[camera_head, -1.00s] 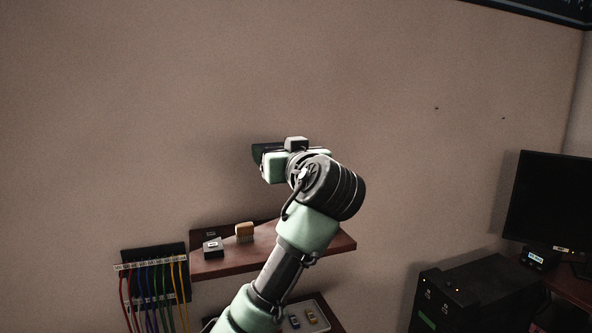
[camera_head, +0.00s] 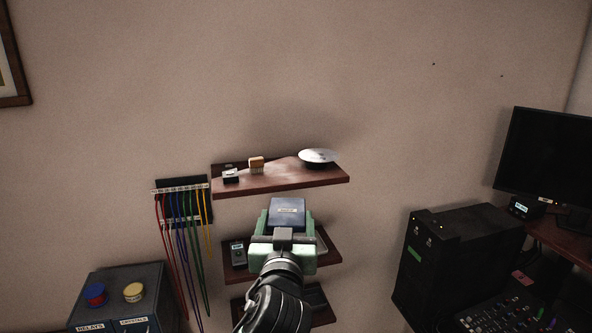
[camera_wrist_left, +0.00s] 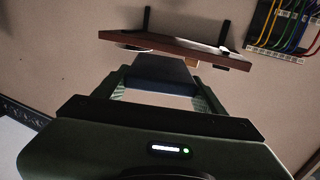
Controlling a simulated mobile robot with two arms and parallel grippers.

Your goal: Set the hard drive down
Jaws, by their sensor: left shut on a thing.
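The hard drive (camera_head: 287,211) is a dark blue-grey box with a small pale label. My left gripper (camera_head: 284,226) is shut on it and holds it in front of the wall shelves, below the top shelf in the head view. In the left wrist view the hard drive (camera_wrist_left: 162,74) sits between the two green fingers (camera_wrist_left: 160,92). The middle shelf (camera_head: 327,258) is partly hidden behind my gripper. I cannot tell whether the drive touches any shelf. My right gripper is not in view.
The top shelf (camera_head: 285,184) holds a white disc (camera_head: 318,156), a brown block (camera_head: 256,163) and a small dark box (camera_head: 231,177). A small grey device (camera_head: 237,254) is on the middle shelf. Coloured cables (camera_head: 183,240) hang at the left. A black computer case (camera_head: 450,255) stands at the right.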

